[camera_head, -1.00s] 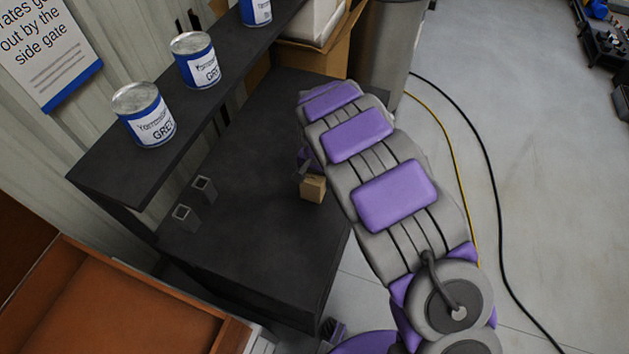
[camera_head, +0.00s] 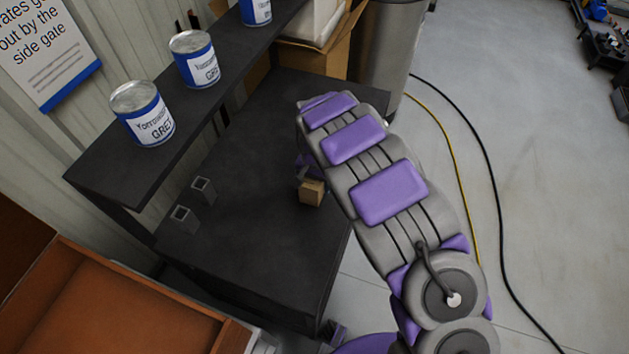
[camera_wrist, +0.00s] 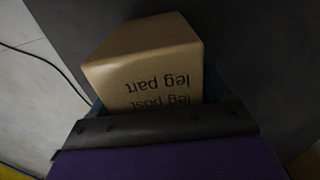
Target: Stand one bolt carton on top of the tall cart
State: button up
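A small tan carton (camera_head: 312,193) shows at the end of my arm, over the dark bench top (camera_head: 262,235) near its right edge. In the wrist view the carton (camera_wrist: 150,62) is close, with upside-down print that seems to read "leg part" and "leg post"; no bolt label shows. My gripper (camera_head: 303,172) is mostly hidden behind my arm. In the wrist view my gripper (camera_wrist: 155,120) has its dark edges on both sides of the carton and appears shut on it. I cannot tell whether the carton touches the bench. Nothing is clearly identifiable as the tall cart.
Blue-and-white cans (camera_head: 143,112) stand on a raised dark shelf (camera_head: 105,172). Two square metal tubes (camera_head: 203,190) stand on the bench. An orange-brown tray (camera_head: 120,300) is at lower left. A grey bin (camera_head: 390,50) is behind. Cables (camera_head: 487,165) cross the open floor at right.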

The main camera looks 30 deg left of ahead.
jog(key=o, duration=0.3)
jog(key=shift+a, duration=0.1)
notch_tip(320, 180, up, 12)
jog(key=shift+r+p, duration=0.1)
jog(key=shift+p, duration=0.7)
